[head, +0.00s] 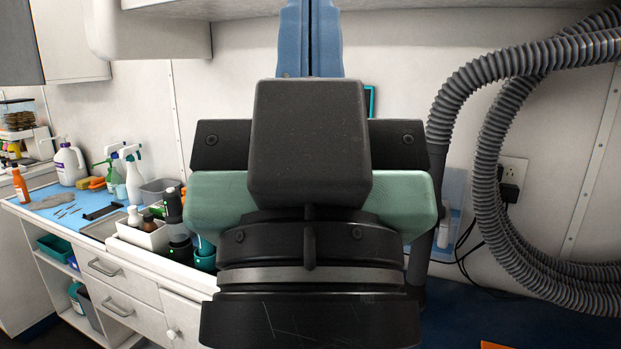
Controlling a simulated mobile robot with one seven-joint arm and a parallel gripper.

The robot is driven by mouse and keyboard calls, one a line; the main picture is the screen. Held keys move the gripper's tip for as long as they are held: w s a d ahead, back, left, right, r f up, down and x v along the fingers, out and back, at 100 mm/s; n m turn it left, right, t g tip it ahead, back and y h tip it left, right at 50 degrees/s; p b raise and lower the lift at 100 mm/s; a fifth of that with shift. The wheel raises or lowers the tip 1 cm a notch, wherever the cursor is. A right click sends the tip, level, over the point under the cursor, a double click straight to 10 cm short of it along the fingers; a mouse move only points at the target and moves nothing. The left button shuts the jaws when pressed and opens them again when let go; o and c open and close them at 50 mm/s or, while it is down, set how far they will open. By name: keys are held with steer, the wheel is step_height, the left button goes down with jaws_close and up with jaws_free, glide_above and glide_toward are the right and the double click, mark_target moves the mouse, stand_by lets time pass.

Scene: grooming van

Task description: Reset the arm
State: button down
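My gripper (311,25) fills the middle of the head view, seen from behind. Its body has a black block, a pale green housing and a black wrist with a grey ring below. Two blue fingers point up to the top edge of the view, close together with a narrow dark strip between them. I see nothing held, but the very tips are cut off by the frame. The rest of my arm is below the view.
A white counter (20,206) on the left holds a blue mat (55,208), spray bottles (132,178), a white jug (68,163) and a white caddy (143,236). Thick grey hoses (485,150) hang on the right near a wall outlet (513,172).

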step_height(320, 180, up, 17)
steer(key=p, duration=1.4)
steer(key=shift+f, duration=0.2)
